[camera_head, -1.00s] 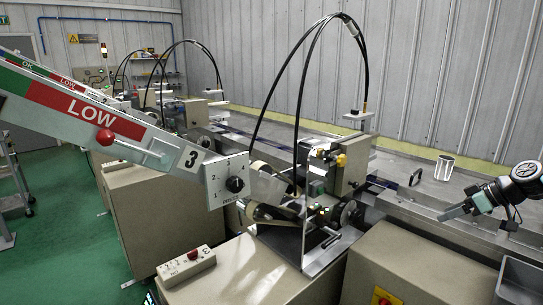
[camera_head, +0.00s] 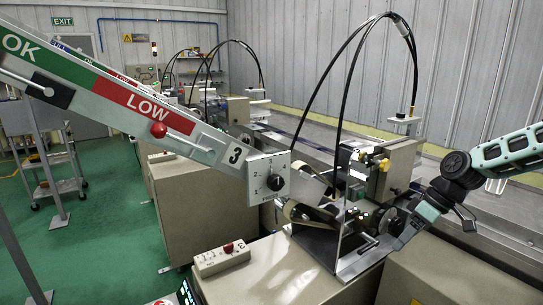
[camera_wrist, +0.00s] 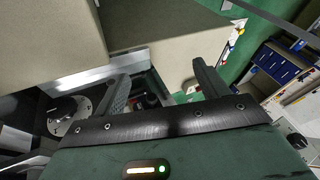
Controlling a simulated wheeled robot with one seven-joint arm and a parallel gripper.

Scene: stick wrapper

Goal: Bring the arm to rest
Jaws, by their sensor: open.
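My gripper (camera_head: 399,236) shows in the head view at the right, at the end of my green and black arm. It points down and left, in front of the wrapper's dark round wheel, close to the metal plate of station 3. I cannot tell from this view whether it touches the machine. In the wrist view my gripper (camera_wrist: 160,84) has its two dark fingers spread apart. Nothing is held between them. The wrapper station (camera_head: 350,215) has rollers, a clear guard and small lit parts.
A sloping chute (camera_head: 110,95) marked OK and LOW runs in from the left to a dial box (camera_head: 270,180). A control box (camera_head: 220,258) sits on a beige cabinet (camera_head: 275,275). Black cables (camera_head: 350,70) arch above.

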